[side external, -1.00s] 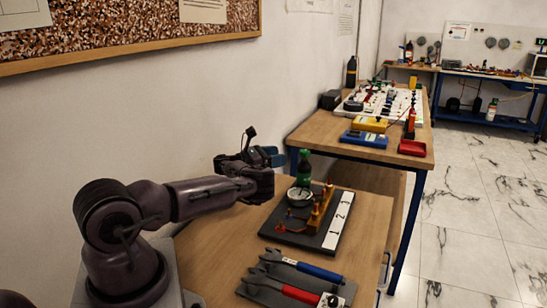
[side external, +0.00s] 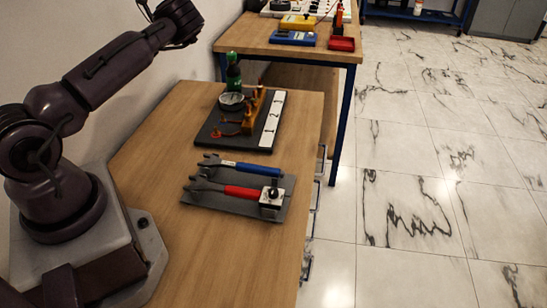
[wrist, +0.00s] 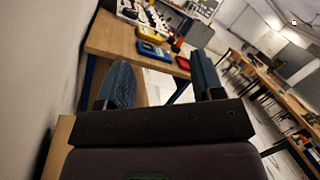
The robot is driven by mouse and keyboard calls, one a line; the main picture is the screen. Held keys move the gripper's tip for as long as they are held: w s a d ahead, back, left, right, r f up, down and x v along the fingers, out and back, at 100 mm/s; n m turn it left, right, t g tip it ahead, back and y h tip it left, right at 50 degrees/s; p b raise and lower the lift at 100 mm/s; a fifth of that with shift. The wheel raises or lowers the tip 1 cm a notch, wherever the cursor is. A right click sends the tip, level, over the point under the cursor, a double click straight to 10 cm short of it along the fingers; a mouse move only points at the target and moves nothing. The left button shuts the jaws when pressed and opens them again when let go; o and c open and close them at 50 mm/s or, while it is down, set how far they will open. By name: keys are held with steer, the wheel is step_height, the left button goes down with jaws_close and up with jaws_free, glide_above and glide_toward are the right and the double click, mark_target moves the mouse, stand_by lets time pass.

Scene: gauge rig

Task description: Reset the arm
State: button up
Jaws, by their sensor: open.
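My gripper (wrist: 161,62) is open, its two blue-padded fingers wide apart with nothing between them in the wrist view. In the side view my arm is raised up and to the right from its base, and the gripper itself is out of the picture at the top. The gauge rig, a dark board (side external: 208,138) with a round gauge (side external: 232,101) and a white strip numbered 1 and 2 (side external: 272,122), lies on the near wooden table (side external: 150,150), well below and apart from my arm.
A grey plate (side external: 238,205) holds a blue-handled tool (side external: 250,169), a red-handled tool (side external: 241,192) and a small box with a black knob (side external: 272,194). A green bottle (side external: 233,72) stands behind the gauge. A second table (side external: 345,57) carries meters. Floor at right is clear.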

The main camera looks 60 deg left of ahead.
steer(key=s+d+r+n+g+h, duration=0.1)
steer(key=d+r+n+g+h, duration=0.25)
steer(key=d+n, duration=0.8)
steer(key=s+d+r+n+g+h, duration=0.1)
steer(key=d+r+n+g+h, duration=0.25)
steer(key=d+n, duration=0.8)
steer(key=s+d+r+m+g+h, duration=0.1)
steer(key=s+d+h, duration=0.1)
steer(key=s+d, duration=0.7)
steer(key=s+d+r+m+g+h, duration=0.1)
steer(key=s+d, duration=0.7)
steer(key=d, duration=0.8)
steer(key=shift+s+r+g+h, duration=0.2)
steer(key=shift+s+g+h, duration=0.15)
steer(key=shift+g+h, duration=0.5)
